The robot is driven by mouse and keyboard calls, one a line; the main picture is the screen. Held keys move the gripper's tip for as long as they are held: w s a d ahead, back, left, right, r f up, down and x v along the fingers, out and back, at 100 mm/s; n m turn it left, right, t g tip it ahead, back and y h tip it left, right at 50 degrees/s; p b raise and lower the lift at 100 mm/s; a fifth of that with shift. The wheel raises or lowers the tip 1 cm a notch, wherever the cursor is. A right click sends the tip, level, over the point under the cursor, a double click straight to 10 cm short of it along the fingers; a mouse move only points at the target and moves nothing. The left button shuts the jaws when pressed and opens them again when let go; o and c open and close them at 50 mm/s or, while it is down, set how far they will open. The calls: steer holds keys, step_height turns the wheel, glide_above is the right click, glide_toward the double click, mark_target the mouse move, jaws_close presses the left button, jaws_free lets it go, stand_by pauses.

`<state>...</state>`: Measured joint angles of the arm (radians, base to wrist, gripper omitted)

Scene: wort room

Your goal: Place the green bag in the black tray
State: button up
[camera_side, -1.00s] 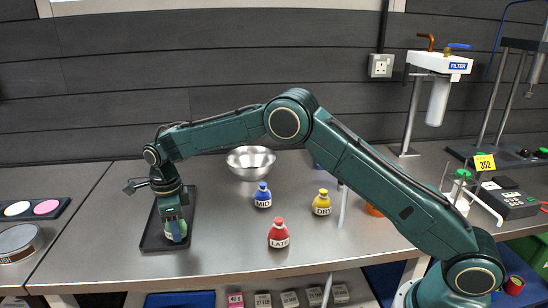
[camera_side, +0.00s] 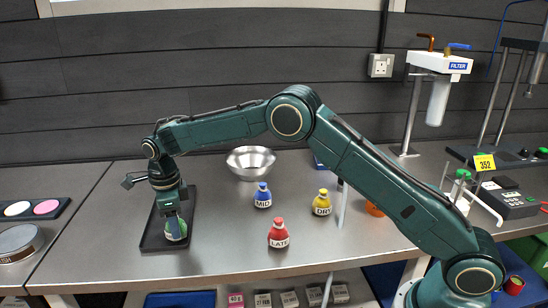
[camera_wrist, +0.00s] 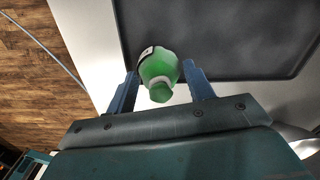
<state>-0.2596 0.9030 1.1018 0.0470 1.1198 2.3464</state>
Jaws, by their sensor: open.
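The green bag (camera_side: 176,230) stands in the front part of the black tray (camera_side: 152,240) at the left of the steel table. In the wrist view the green bag (camera_wrist: 158,72) is between the two blue fingers, with a gap showing on each side, and the dark tray floor (camera_wrist: 215,35) lies beyond it. My gripper (camera_wrist: 160,88) is open around the bag. In the side view my gripper (camera_side: 173,212) points down over the tray and hides part of the bag.
A blue bag (camera_side: 263,196), a red bag (camera_side: 278,234) and a yellow bag (camera_side: 322,203) stand right of the tray. A steel bowl (camera_side: 250,162) is behind them. A disc with a tan rim (camera_side: 20,243) and a dark palette (camera_side: 32,208) are at the far left.

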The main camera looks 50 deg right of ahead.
step_height(320, 180, up, 10)
steer(key=shift+s+a+r, duration=0.1)
steer(key=shift+r, duration=0.15)
stand_by(0.7)
steer(key=shift+s+d+r, duration=0.2)
steer(key=shift+r, duration=0.25)
steer(key=s+d+r+n+t, duration=0.1)
steer(key=s+d+r+n, duration=0.5)
steer(key=s, duration=0.3)
steer(key=s+d+r+n+t, duration=0.1)
steer(key=s+d+r+n, duration=0.3)
steer(key=s+r+n, duration=0.3)
steer(key=s+d+f+n+t, duration=0.1)
steer(key=s+n, duration=0.4)
steer(key=s, duration=0.7)
steer(key=s+d+f+n+t, duration=0.2)
steer(key=s+n, duration=0.4)
steer(key=s, duration=0.6)
step_height(320, 180, down, 3)
steer(key=shift+s+d+r, duration=0.1)
steer(key=shift+s+d, duration=0.05)
steer(key=shift+d, duration=0.7)
